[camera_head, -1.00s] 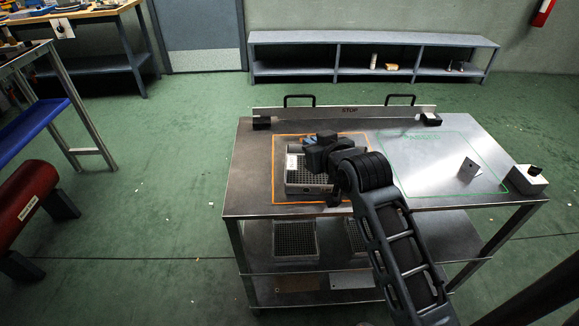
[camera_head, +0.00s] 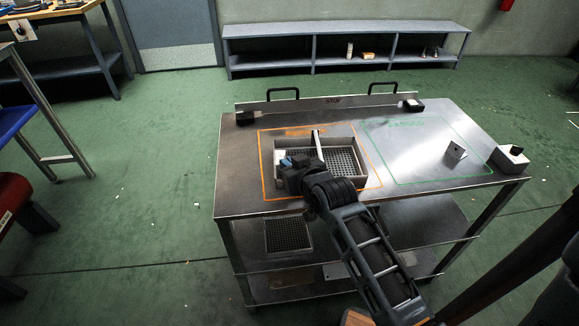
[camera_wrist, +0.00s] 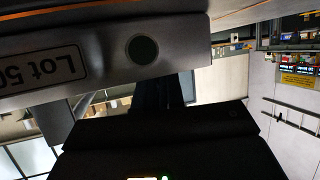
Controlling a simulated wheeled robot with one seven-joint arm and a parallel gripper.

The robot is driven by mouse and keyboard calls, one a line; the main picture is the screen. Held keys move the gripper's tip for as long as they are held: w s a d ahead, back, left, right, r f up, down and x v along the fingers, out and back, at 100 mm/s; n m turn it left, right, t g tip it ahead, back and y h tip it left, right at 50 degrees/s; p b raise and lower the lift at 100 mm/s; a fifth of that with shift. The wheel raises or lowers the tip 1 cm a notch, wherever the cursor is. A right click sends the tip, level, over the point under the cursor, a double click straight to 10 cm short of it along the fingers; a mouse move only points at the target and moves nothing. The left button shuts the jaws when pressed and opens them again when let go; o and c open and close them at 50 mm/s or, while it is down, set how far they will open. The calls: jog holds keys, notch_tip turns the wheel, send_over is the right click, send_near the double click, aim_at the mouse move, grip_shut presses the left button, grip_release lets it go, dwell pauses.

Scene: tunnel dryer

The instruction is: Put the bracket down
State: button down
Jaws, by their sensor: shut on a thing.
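My gripper (camera_head: 292,172) is over the near left part of a grey mesh-bottomed tray (camera_head: 364,163) inside the orange outline. It is shut on the bracket, whose pale upright plate (camera_head: 316,144) rises beyond the jaws. I cannot tell whether the bracket touches the tray floor. Another small holed metal bracket (camera_head: 455,151) stands in the green outline at the right.
The steel table (camera_head: 235,185) has a stop bar (camera_head: 340,102) along its back and a grey box (camera_head: 510,158) at its right edge. The green outline's middle and left are clear. Another mesh tray (camera_head: 288,236) sits on the lower shelf.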

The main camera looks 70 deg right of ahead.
jog(key=shift+f, duration=0.3)
jog(key=shift+f, duration=0.1)
jog(key=c, duration=1.5)
grip_release()
jog(key=v, duration=0.7)
jog(key=shift+s+a+r, duration=0.1)
jog(key=shift+s+r, duration=0.1)
jog(key=shift+r, duration=0.05)
jog(key=s+a+r+n+t+y, duration=0.1)
jog(key=s+a+n+t+y, duration=0.3)
jog(key=a, duration=1.2)
jog(key=s+a+r+n+y, duration=0.1)
jog(key=s+a+r, duration=0.1)
jog(key=s+a, duration=0.1)
jog(key=s+a+r+n+y, duration=0.1)
jog(key=s+a+r+y, duration=0.1)
jog(key=s, duration=0.3)
jog(key=s+a+r+n+y, duration=0.2)
jog(key=s+a+r, duration=0.2)
jog(key=a, duration=0.1)
jog(key=shift+s+t, duration=0.1)
jog(key=shift+t, duration=0.2)
